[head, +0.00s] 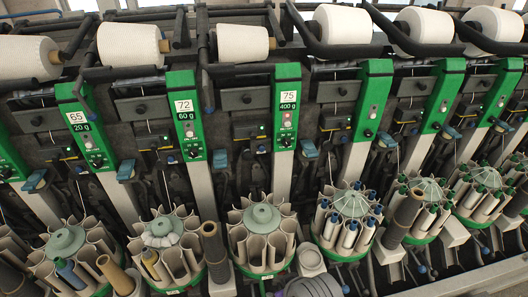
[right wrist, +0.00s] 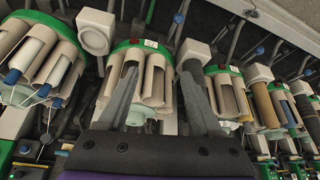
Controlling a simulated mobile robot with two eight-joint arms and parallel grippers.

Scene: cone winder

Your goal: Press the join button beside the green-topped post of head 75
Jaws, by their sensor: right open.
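The green-topped post of head 75 (head: 287,107) stands near the middle of the head view, with a "75" and "400 g" label, small buttons and a black knob on its green face. Dark units with small coloured parts (head: 245,131) sit left of the post, and a blue lever (head: 309,150) sits right of it. I cannot tell which small part is the join button. In the right wrist view my right gripper (right wrist: 160,78) is open and empty, its two grey fingers apart in front of the bobbin magazines. The left gripper is not in view.
A round magazine (head: 263,229) with empty pockets stands below post 75. A magazine with blue-tipped bobbins (head: 347,218) is to its right. Post 72 (head: 187,117) is left of post 75. White yarn packages (head: 242,42) line the top.

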